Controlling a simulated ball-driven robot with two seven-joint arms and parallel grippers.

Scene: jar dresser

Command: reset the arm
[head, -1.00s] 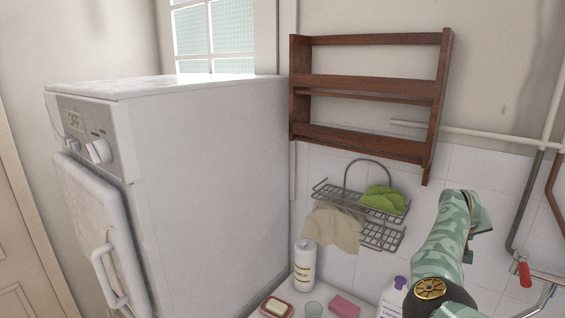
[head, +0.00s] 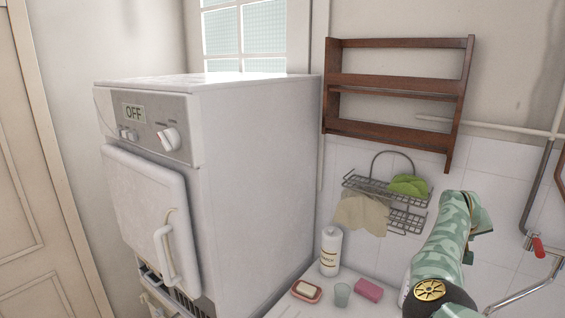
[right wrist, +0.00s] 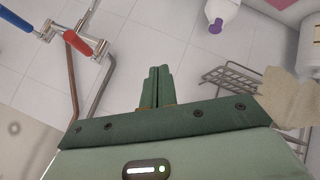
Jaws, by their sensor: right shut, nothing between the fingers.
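My right arm (head: 445,245) rises at the lower right of the head view, in front of the tiled wall. Its gripper's fingertips cannot be made out there. In the right wrist view my right gripper (right wrist: 157,72) is shut, its two green fingers together with nothing between them. White tiles lie beyond the fingertips. My left gripper is not in view. No jar shows in these frames.
A white appliance (head: 255,170) with an "OFF" display stands at left, its door closed. A wooden shelf (head: 395,88) and wire rack (head: 400,215) with cloths hang on the wall. A bottle (head: 330,252), soap dish (head: 306,292), cup (head: 342,295) and pink sponge (head: 369,290) stand below. A tap (right wrist: 85,42) is near the gripper.

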